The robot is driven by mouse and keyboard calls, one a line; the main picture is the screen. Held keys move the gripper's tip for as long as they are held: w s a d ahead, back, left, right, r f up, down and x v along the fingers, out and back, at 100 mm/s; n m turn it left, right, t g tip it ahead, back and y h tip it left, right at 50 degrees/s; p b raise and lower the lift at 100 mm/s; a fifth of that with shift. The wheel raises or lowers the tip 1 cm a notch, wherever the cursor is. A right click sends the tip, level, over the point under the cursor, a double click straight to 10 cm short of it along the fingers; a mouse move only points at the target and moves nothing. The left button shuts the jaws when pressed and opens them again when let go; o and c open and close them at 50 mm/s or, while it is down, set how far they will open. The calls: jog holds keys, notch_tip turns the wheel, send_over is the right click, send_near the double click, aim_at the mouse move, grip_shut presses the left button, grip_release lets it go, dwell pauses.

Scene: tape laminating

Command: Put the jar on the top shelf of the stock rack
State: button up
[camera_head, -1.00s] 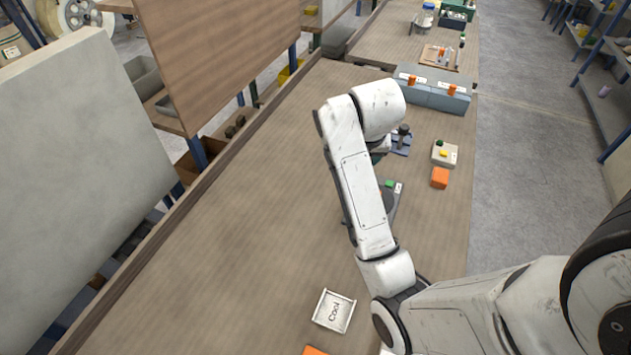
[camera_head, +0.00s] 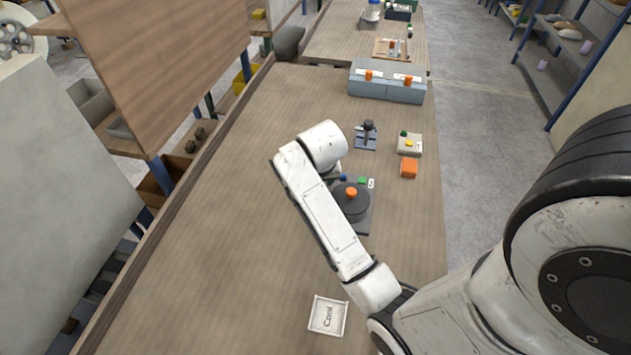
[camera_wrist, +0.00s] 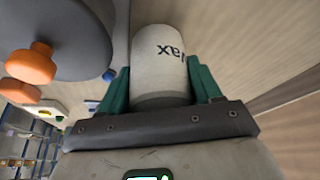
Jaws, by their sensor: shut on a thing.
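In the head view my arm hides the gripper and the jar over the bench. Shelving with blue posts (camera_head: 572,78) stands across the aisle at the upper right, with small items on its shelves. Its top is cut off by the frame. I cannot tell whether it is the stock rack.
A dark round pot with an orange knob (camera_head: 351,193) stands on the bench (camera_head: 215,265) beside my arm. The aisle floor (camera_head: 480,130) is clear.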

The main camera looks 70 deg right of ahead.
jog(key=shift+f, duration=0.45)
jog(key=o, duration=1)
jog(key=shift+f, duration=0.15)
jog(key=shift+c, duration=0.2)
